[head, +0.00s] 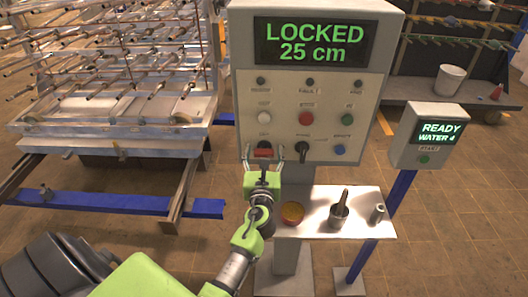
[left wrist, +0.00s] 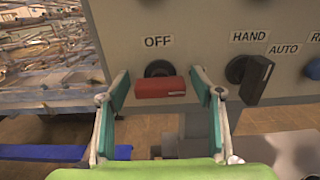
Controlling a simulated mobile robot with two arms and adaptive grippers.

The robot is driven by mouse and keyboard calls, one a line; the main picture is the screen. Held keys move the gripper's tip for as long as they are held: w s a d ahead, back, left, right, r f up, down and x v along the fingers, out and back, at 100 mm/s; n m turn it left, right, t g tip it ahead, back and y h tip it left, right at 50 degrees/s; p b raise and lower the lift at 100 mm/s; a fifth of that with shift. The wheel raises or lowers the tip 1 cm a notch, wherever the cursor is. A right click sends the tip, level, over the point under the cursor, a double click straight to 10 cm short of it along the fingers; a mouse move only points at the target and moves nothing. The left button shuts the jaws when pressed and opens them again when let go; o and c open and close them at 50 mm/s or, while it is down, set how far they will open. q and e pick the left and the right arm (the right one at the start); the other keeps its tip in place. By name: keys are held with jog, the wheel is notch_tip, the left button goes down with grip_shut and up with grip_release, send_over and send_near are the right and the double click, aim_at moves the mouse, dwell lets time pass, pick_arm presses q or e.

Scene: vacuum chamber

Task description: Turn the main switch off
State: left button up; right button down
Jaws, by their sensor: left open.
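The main switch (head: 263,151) is a red handle low on the left of the grey control panel (head: 350,100). In the left wrist view the red handle (left wrist: 160,87) lies horizontal on a dark round base, under the label OFF. My left gripper (head: 263,157) is open at the switch. In the left wrist view its fingers (left wrist: 159,95) stand on either side of the red handle, with a gap showing on both sides. My right gripper is not in view.
A black HAND/AUTO selector (left wrist: 257,80) sits close to the right of my fingers. Panel buttons are above, and the display (head: 313,41) reads LOCKED 25 cm. A shelf (head: 365,200) below holds small items. A rack of rods (head: 110,70) stands left.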

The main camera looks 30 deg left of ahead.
pick_arm(q)
jog(key=shift+c, duration=0.4)
jog(key=c, duration=1)
jog(key=shift+c, duration=0.2)
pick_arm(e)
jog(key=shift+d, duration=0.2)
